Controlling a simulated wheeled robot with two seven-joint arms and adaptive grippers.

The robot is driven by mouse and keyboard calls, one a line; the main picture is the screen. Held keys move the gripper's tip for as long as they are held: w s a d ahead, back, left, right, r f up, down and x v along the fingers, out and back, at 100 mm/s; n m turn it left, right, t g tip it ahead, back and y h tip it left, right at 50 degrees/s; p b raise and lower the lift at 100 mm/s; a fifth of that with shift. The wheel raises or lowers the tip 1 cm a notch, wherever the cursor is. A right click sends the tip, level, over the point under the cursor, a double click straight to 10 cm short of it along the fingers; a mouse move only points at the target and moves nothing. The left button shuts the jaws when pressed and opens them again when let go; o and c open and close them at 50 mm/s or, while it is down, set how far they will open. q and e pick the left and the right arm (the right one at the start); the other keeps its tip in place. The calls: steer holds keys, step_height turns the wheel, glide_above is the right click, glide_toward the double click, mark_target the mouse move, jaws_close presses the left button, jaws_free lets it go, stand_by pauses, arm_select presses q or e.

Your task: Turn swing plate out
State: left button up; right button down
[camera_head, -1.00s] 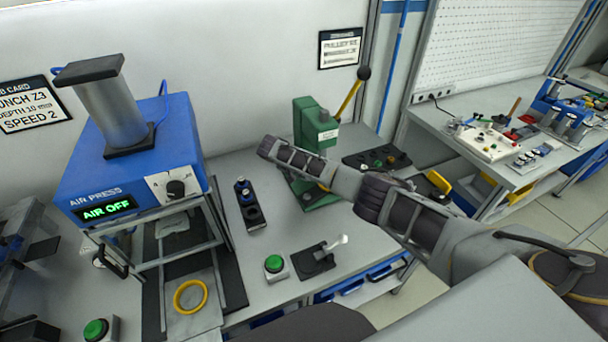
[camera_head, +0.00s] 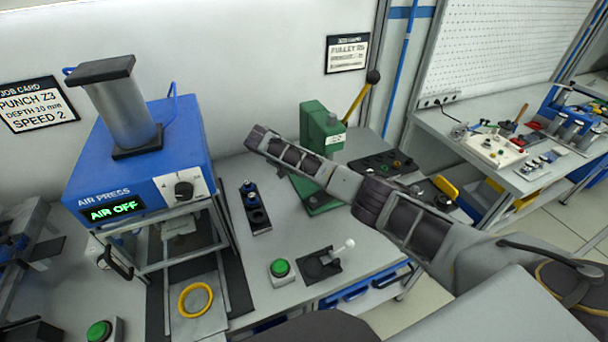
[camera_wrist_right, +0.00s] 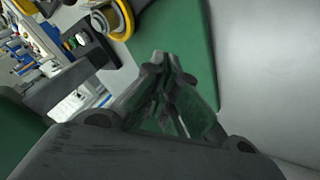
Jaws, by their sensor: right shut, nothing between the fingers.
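The green press (camera_head: 322,135) with a yellow lever stands at the back of the bench. My right arm reaches in from the right and crosses in front of it; its gripper cannot be made out in the head view. In the right wrist view my right gripper (camera_wrist_right: 172,62) is shut and empty, close before a green surface (camera_wrist_right: 185,35). I cannot tell whether it touches. A yellow ring-shaped part (camera_wrist_right: 115,20) is at upper left there. No part is clearly recognisable as the swing plate. My left gripper is out of view.
The blue air press (camera_head: 140,160) reads AIR OFF; a grey plate (camera_head: 205,322) with a yellow ring (camera_head: 195,299) lies at its front. A green button (camera_head: 280,268) and a white-knobbed lever (camera_head: 345,246) are at the bench front. A second bench stands at right.

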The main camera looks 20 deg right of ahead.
steer(key=v, duration=0.2)
steer(key=shift+a+r, duration=0.2)
steer(key=shift+r, duration=0.15)
steer(key=shift+f, duration=0.1)
